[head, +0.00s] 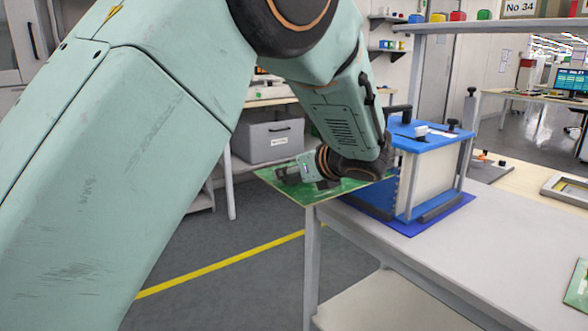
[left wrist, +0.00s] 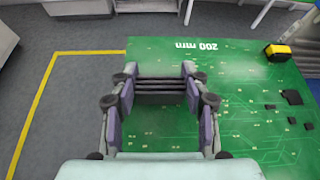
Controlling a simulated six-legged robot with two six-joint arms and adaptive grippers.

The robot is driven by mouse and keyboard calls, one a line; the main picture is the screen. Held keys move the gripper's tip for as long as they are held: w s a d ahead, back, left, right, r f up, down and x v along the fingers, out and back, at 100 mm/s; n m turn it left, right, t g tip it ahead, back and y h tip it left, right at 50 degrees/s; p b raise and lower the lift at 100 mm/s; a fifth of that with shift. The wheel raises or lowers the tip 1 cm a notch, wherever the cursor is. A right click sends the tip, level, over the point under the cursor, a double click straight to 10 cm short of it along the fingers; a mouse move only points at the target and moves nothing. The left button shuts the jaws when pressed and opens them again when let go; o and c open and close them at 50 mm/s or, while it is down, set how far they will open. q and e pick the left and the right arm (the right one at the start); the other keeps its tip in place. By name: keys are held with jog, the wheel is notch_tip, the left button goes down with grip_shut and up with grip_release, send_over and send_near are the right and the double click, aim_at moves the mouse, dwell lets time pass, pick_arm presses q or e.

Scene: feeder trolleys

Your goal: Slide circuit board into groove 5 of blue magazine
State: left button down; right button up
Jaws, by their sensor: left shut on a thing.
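The green circuit board (head: 312,196) is held roughly flat beside the left side of the blue magazine (head: 425,142). My left gripper (head: 306,171) is shut on the board. In the left wrist view the gripper (left wrist: 160,92) shows over the board (left wrist: 240,120), which carries dark chips and the print "200 mm". The board's right end comes close to the magazine's slotted left side; my wrist hides part of this, so I cannot tell whether it is inside a groove. The magazine stands upright on a blue mat (head: 420,225). My right gripper is not in view.
The magazine stands on a light grey table (head: 480,240) near its left edge. Another green board (head: 577,288) lies at the table's right. A grey bin (head: 270,138) sits on a shelf behind. Left of the table is open floor with a yellow line (head: 220,265).

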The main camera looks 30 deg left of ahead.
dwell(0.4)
pick_arm(q)
jog(key=shift+w+d+r+p, duration=0.1)
jog(key=shift+w+d+p, duration=0.25)
jog(key=shift+w+p, duration=0.4)
jog(key=shift+w+d+r+p, duration=0.1)
jog(key=shift+w+d+p, duration=0.2)
jog(key=shift+w+p, duration=0.4)
jog(key=shift+w+d+f, duration=0.15)
jog(key=shift+w, duration=0.35)
jog(key=shift+w+d+p, duration=0.35)
jog(key=shift+w+p, duration=0.35)
jog(key=shift+w, duration=0.1)
jog(key=shift+w+d+p, duration=0.3)
jog(key=shift+w+p, duration=0.35)
jog(key=shift+w, duration=0.15)
jog(key=shift+p, duration=0.45)
jog(key=shift+w+d+p, duration=0.4)
jog(key=shift+w+p, duration=0.1)
jog(key=shift+w, duration=0.3)
jog(key=shift+w+d+p, duration=0.3)
jog(key=shift+w, duration=0.45)
